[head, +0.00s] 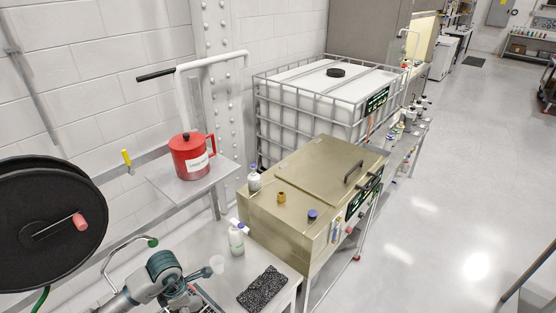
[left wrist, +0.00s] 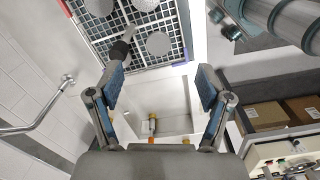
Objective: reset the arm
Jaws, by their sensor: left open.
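My left arm (head: 165,275) comes in at the bottom left of the head view, grey and teal, over the left end of the bench. Its fingers are hard to make out there. In the left wrist view my left gripper (left wrist: 160,88) is open. Its two blue-padded fingers stand wide apart with nothing between the pads. Beyond the fingers is a white recess (left wrist: 160,95), with small orange-yellow items (left wrist: 152,126) low in the picture. My right gripper is in neither view.
In the head view, a black reel (head: 40,200) stands left of my arm. A red can (head: 188,160) sits on a shelf (head: 222,175). A white bottle (head: 236,240), a black speckled mat (head: 262,288) and a brass-coloured box (head: 300,185) lie to the right. Open floor (head: 450,200) spans the right.

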